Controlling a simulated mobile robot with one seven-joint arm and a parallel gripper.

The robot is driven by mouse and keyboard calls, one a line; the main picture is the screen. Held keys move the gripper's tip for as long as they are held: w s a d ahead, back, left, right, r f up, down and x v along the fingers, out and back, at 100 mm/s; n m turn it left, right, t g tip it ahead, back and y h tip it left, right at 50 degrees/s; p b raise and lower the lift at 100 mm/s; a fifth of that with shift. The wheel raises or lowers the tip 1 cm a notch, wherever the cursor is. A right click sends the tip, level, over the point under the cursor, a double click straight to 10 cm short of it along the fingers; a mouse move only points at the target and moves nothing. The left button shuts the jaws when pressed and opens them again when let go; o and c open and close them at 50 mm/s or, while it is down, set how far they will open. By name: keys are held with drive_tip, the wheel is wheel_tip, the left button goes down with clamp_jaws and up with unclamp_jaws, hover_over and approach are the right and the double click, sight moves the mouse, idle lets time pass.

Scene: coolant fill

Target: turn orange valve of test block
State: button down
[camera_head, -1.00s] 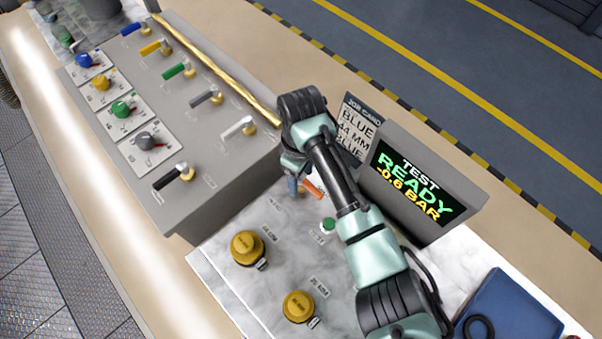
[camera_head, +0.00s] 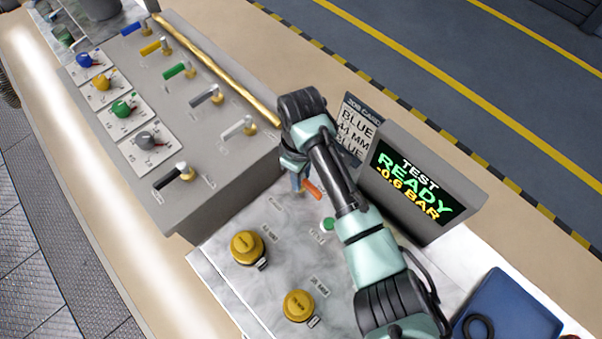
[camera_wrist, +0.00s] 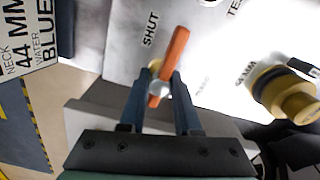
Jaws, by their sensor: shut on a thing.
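The orange valve lever (camera_head: 312,190) stands on the white marbled test block (camera_head: 220,232). In the wrist view the orange lever (camera_wrist: 177,52) runs from between my fingers up and slightly right, beside the label "SHUT" (camera_wrist: 150,30). A pale round hub and a bit of brass show at its lower end. My gripper (camera_wrist: 160,82) is shut on the lever near this hub, one dark blue finger on each side. In the head view my gripper (camera_head: 297,183) is partly hidden by my arm.
A test screen (camera_head: 415,190) reads "READY -0.6 BAR", with a job card (camera_head: 357,125) behind it. A green button (camera_head: 328,224) and two brass caps (camera_head: 247,248) (camera_head: 299,306) sit on the block. A grey valve panel (camera_head: 215,130) stands at left, a blue tray (camera_head: 510,310) at lower right.

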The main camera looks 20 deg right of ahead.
drive_tip(key=shift+r, duration=0.1)
drive_tip(key=m+p, duration=0.3)
drive_tip(key=m, duration=0.1)
drive_tip(key=shift+a, duration=0.1)
drive_tip(key=m+p, duration=0.2)
drive_tip(key=m, duration=0.2)
drive_tip(key=shift+m, duration=0.3)
drive_tip(key=m+p, duration=0.1)
drive_tip(key=m, duration=0.3)
drive_tip(key=shift+w+m+p, duration=0.1)
drive_tip(key=shift+m+p, duration=0.35)
drive_tip(key=shift+m, duration=1.75)
drive_tip(key=c, duration=0.6)
unclamp_jaws()
